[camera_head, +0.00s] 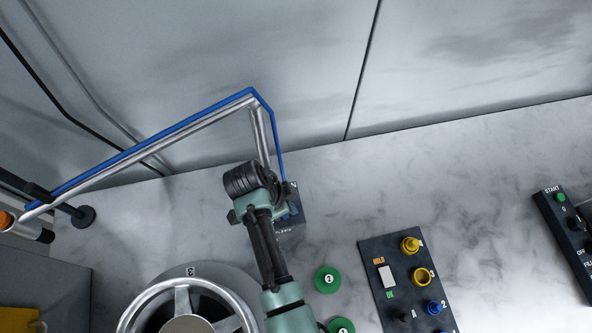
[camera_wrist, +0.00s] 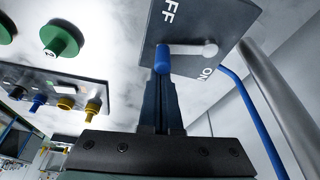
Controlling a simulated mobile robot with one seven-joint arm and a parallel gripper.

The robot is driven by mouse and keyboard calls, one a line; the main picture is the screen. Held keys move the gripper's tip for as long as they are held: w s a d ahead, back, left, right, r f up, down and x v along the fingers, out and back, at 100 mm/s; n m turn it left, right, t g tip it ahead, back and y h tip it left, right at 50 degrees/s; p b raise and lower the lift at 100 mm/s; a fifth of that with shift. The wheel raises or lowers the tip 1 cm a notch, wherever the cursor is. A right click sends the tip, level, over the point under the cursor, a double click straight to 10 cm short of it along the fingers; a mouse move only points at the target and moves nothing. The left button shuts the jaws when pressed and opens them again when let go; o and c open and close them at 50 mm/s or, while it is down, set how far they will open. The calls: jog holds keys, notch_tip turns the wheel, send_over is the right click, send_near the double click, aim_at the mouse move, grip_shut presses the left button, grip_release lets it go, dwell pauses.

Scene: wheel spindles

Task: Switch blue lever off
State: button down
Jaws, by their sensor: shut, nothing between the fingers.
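In the head view the switch plate (camera_head: 291,223) is partly hidden by my gripper and wrist.
Two green knobs (camera_head: 327,279) and a dark panel (camera_head: 372,250) with yellow and blue knobs lie to the right. A metal pipe with a blue line (camera_head: 140,150) passes close behind my wrist. A spoked wheel (camera_head: 185,305) stands in front.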

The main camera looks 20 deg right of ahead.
jog(key=shift+s+a, duration=0.15)
jog(key=shift+a, duration=0.8)
jog(key=shift+d, duration=0.35)
jog(key=d, duration=0.1)
jog(key=s+d, duration=0.1)
jog(key=shift+d, duration=0.3)
jog(key=shift+d+r, duration=0.1)
jog(key=shift+r, duration=0.55)
jog(key=v, duration=0.2)
jog(key=b+v, duration=0.1)
jog(key=v, duration=0.2)
jog(key=w+v, duration=0.1)
jog(key=v, duration=0.1)
jog(key=shift+r, duration=0.25)
jog(key=shift+s+a+r, duration=0.1)
jog(key=shift+a+r, duration=0.15)
jog(key=shift+r, duration=0.3)
